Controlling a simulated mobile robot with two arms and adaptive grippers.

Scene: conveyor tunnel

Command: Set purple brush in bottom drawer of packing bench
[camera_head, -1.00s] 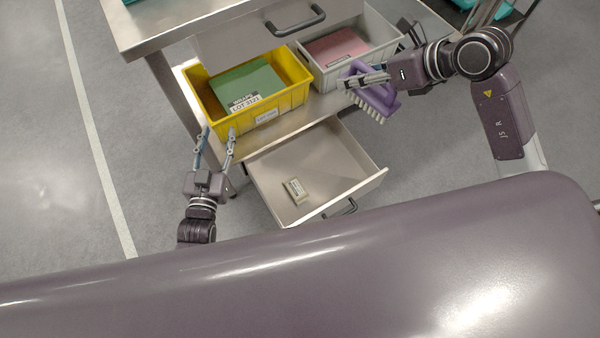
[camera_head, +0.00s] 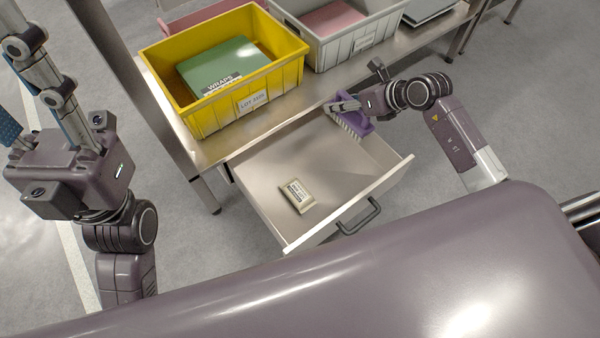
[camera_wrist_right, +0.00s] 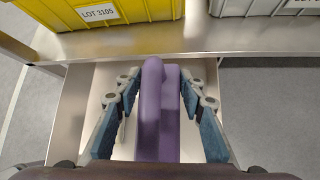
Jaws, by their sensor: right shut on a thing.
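The purple brush (camera_head: 361,123) has pale bristles and is held in my right gripper (camera_head: 346,107). In the head view it is over the back right part of the open bottom drawer (camera_head: 258,178); whether it touches the drawer I cannot tell. In the right wrist view the brush (camera_wrist_right: 158,115) stands between the two fingers of the right gripper (camera_wrist_right: 162,88), with the drawer's pale floor below. My left gripper (camera_head: 28,105) is at the far left, away from the drawer, with its fingers apart and nothing seen between them; its tips are partly cut off.
A small labelled pale box (camera_head: 297,196) lies in the drawer. The drawer's front has a dark handle (camera_head: 358,217). A yellow bin (camera_head: 292,72) with a green packet and a grey bin (camera_head: 372,36) stand on the bench shelf (camera_head: 222,148) above it. The drawer's right half is mostly bare.

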